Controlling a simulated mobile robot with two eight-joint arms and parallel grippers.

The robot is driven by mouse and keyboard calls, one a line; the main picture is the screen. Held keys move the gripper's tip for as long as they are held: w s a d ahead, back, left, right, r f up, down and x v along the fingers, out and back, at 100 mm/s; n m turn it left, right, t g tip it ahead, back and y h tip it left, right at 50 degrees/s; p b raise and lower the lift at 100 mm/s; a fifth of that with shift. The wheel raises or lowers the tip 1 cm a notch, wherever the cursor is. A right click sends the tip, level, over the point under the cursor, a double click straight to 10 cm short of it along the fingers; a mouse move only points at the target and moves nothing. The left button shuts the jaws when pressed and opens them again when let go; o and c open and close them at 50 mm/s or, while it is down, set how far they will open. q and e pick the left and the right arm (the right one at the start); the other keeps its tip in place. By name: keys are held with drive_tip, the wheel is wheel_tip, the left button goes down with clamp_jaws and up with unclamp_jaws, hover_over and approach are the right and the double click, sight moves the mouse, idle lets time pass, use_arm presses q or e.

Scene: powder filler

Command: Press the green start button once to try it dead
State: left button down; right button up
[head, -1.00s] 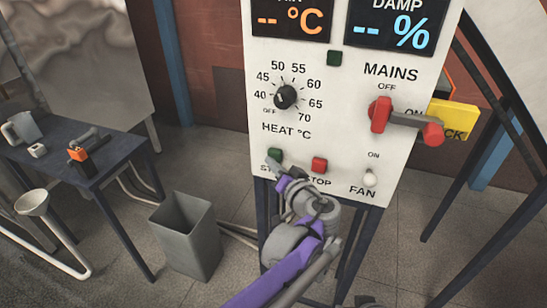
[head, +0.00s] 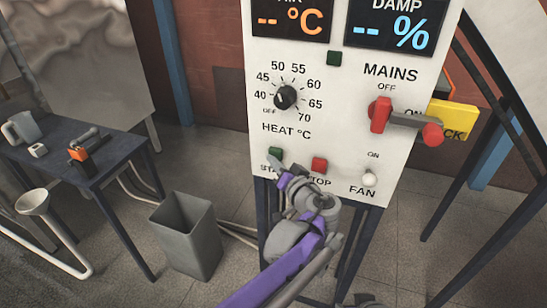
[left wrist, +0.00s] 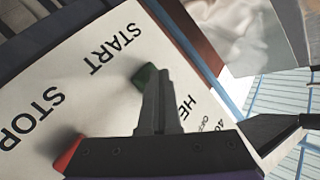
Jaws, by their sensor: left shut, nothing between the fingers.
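The green start button (head: 275,154) is at the lower left of the white control panel (head: 340,130), above the START label. In the left wrist view the green button (left wrist: 144,76) shows just beyond my fingertips, partly hidden by them. My left gripper (head: 275,164) is shut and empty, its tips at or very close to the button; I cannot tell whether they touch. In the left wrist view its closed fingers (left wrist: 158,90) point at the button. The red stop button (head: 319,164) is to the right of it. My right gripper is not in view.
The mains lever (head: 381,115) is red, with a yellow tag (head: 452,118) beside it. The heat knob (head: 286,97) and fan switch (head: 370,179) are on the same panel. Both displays show dashes. A grey bin (head: 187,235) and dark table (head: 110,160) stand at left.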

use_arm(q)
drive_tip(key=shift+s, duration=0.15)
drive_tip(key=shift+s+a, duration=0.35)
drive_tip(key=shift+s, duration=0.4)
drive_tip(key=shift+s, duration=0.1)
drive_tip(key=s, duration=0.1)
drive_tip(key=s+a, duration=0.1)
drive_tip(key=s, duration=0.2)
drive_tip(key=shift+s+a+p, duration=0.25)
drive_tip(key=shift+a+p, duration=0.05)
drive_tip(key=shift+a, duration=0.05)
idle(0.3)
drive_tip(key=s+a+f+n+g+h, duration=0.25)
drive_tip(key=s+a+f+g, duration=0.55)
drive_tip(key=s+a+f, duration=0.65)
drive_tip(key=s+a+f+h, duration=0.1)
drive_tip(key=s+h, duration=0.3)
drive_tip(key=s, duration=0.4)
drive_tip(key=shift+f+g, duration=0.4)
drive_tip(key=shift+f, duration=0.5)
